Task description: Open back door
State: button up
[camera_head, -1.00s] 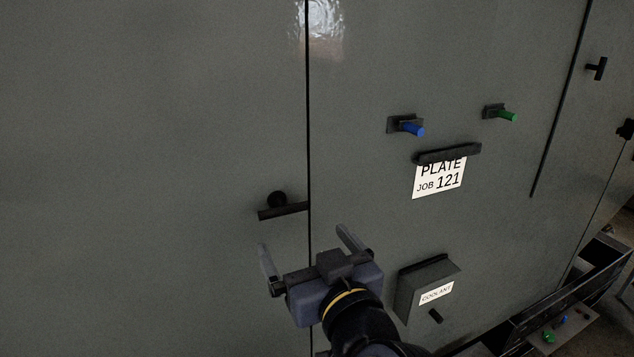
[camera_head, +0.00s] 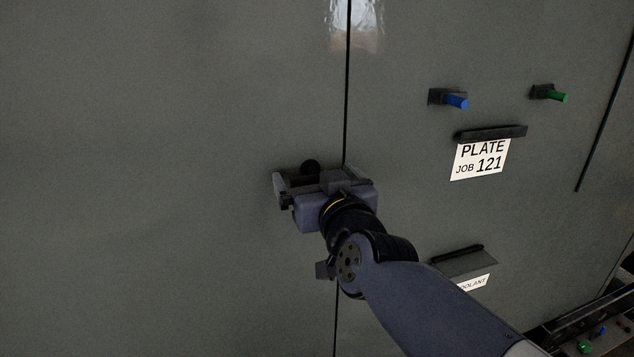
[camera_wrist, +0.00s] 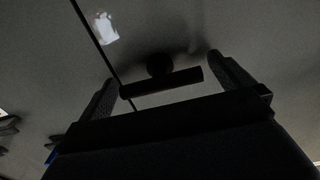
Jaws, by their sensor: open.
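The door is a large dark grey panel (camera_head: 170,120) on the left of a vertical seam. Its handle is a black bar on a round knob (camera_head: 310,167) near the seam. In the head view my gripper (camera_head: 318,180) hides most of the bar. In the wrist view the handle bar (camera_wrist: 162,82) lies across the space between my two fingers, with the round knob behind it. My gripper (camera_wrist: 165,85) is open, one finger near each end of the bar. I cannot tell whether either finger touches it.
Right of the seam, the grey panel carries a blue peg (camera_head: 457,102), a green peg (camera_head: 557,96), a "PLATE JOB 121" card (camera_head: 480,160) and a coolant box (camera_head: 465,265) partly behind my arm. A tray (camera_head: 600,335) with small coloured parts is at lower right.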

jog(key=shift+c, duration=0.6)
jog(key=c, duration=0.6)
jog(key=shift+m, duration=0.3)
jog(key=m+b, duration=0.1)
jog(key=m, duration=0.2)
jog(key=shift+f, duration=0.1)
jog(key=m+b, duration=0.1)
jog(key=m, duration=0.4)
jog(key=o, duration=0.7)
